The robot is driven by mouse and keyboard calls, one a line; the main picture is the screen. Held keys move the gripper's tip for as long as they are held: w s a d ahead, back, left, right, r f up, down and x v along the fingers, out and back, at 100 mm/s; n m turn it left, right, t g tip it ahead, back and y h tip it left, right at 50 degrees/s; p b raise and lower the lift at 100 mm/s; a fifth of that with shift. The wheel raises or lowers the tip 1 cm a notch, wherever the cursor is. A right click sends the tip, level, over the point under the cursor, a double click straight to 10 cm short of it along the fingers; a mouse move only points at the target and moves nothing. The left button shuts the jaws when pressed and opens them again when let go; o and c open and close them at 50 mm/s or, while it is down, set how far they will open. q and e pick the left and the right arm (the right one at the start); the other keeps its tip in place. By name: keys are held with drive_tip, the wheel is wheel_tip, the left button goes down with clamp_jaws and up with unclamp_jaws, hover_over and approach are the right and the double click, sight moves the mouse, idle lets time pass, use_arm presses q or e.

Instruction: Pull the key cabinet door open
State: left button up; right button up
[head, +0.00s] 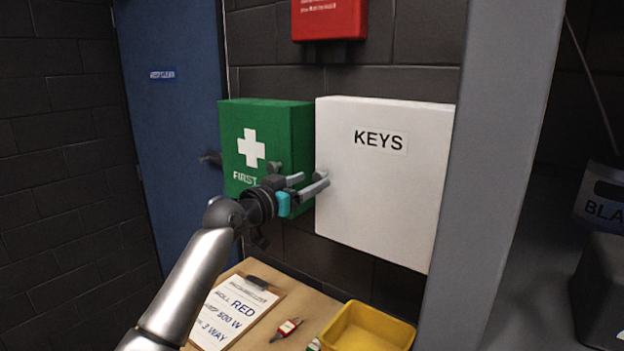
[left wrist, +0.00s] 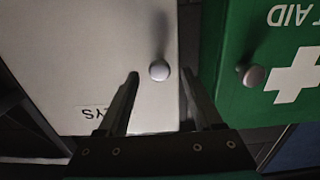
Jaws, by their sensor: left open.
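The white key cabinet (head: 385,185) hangs on the dark brick wall, marked KEYS, with its door shut. Its round knob (head: 320,175) is at the door's left edge. In the left wrist view the knob (left wrist: 159,70) shows between and just beyond my fingertips, and the white door (left wrist: 95,50) fills the left half. My left gripper (head: 308,184) is open and close in front of the knob; I see no contact. In the left wrist view the two dark fingers (left wrist: 158,88) are spread. My right gripper is not in view.
A green first aid cabinet (head: 295,125) with its own knob (head: 275,168) hangs close on the left. A grey post (head: 500,170) stands at the right. Below are a desk with a clipboard (head: 235,310) and a yellow tray (head: 400,332). A red box (head: 330,20) is above.

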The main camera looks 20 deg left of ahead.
use_arm(q)
drive_tip(key=shift+x, duration=0.8)
clamp_jaws()
idle(1.0)
